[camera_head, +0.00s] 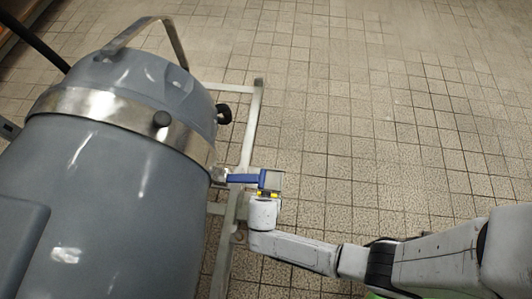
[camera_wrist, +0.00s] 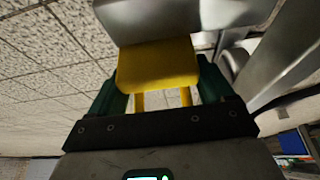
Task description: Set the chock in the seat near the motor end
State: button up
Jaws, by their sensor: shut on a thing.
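My gripper (camera_head: 267,194) is at the frame beside the large grey machine. In the wrist view, its dark green fingers (camera_wrist: 160,80) are shut on a yellow piece (camera_wrist: 157,66), which I take to be the chock. A pale grey block (camera_wrist: 150,18) lies against the yellow piece's far side; I cannot tell whether it is part of it.
The grey machine (camera_head: 105,190), with a steel band (camera_head: 100,103) and top handle (camera_head: 147,30), fills the left. A black knob (camera_head: 223,114) sticks out from it. A metal frame rail (camera_head: 252,125) runs along its side. The tiled floor (camera_head: 370,100) on the right is clear.

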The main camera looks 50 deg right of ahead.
jog(key=shift+f+b, duration=1.2)
jog(key=shift+f, duration=0.45)
jog(key=shift+f, duration=0.25)
jog(key=o, duration=1.2)
jog(key=shift+o, duration=0.2)
jog(key=p+v, duration=0.6)
jog(key=v, duration=0.5)
